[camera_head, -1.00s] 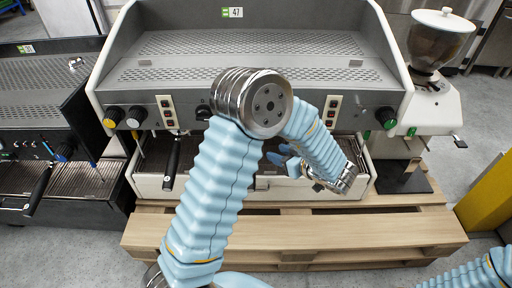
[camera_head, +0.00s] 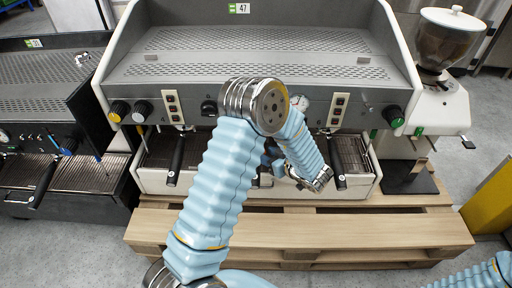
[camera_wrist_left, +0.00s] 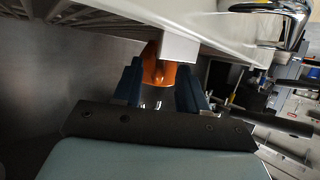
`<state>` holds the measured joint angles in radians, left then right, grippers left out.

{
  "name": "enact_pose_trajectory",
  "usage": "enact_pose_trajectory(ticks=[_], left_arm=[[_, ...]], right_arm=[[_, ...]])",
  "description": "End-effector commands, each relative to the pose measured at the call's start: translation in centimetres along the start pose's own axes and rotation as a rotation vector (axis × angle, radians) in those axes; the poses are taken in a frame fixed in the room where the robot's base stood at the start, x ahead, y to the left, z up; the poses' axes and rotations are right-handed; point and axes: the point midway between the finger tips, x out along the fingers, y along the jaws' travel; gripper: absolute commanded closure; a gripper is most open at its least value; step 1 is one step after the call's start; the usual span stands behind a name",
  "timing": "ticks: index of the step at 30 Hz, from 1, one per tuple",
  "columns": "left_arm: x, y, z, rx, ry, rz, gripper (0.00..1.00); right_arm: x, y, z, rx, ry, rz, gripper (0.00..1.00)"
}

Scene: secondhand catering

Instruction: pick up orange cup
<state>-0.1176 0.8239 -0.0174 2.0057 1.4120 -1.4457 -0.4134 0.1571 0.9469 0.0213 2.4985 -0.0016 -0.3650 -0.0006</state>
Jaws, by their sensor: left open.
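The orange cup (camera_wrist_left: 158,70) shows in the left wrist view, between and just beyond the fingertips of my left gripper (camera_wrist_left: 160,78). A white block hides part of the cup. The fingers are open, one on each side of the cup in this view; I cannot tell whether they touch it. In the head view my left gripper (camera_head: 270,158) is at the front of the white espresso machine, partly hidden by my own arm. The cup is not visible there. My right gripper is out of view.
The espresso machine (camera_head: 262,73) stands on a wooden pallet (camera_head: 300,229). Portafilter handles (camera_head: 176,160) hang at its front. A coffee grinder (camera_head: 440,108) is at the right, a black machine (camera_head: 50,100) at the left. The white block (camera_wrist_left: 180,47) sits close to the fingertips.

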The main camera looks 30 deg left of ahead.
Motion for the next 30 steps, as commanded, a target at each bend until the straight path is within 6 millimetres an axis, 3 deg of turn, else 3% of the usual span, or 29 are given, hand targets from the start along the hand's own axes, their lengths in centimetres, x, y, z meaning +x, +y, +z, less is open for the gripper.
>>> enact_pose_trajectory(ticks=[2,10,30], left_arm=[[-0.03,0.01,0.00,0.000,0.000,0.000,0.58],[-0.06,0.02,0.00,0.000,0.000,0.000,1.00],[0.06,-0.01,-0.46,-0.001,0.000,0.000,1.00]], right_arm=[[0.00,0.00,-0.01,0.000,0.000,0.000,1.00],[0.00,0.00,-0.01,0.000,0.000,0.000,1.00],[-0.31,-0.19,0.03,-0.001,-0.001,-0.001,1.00]])
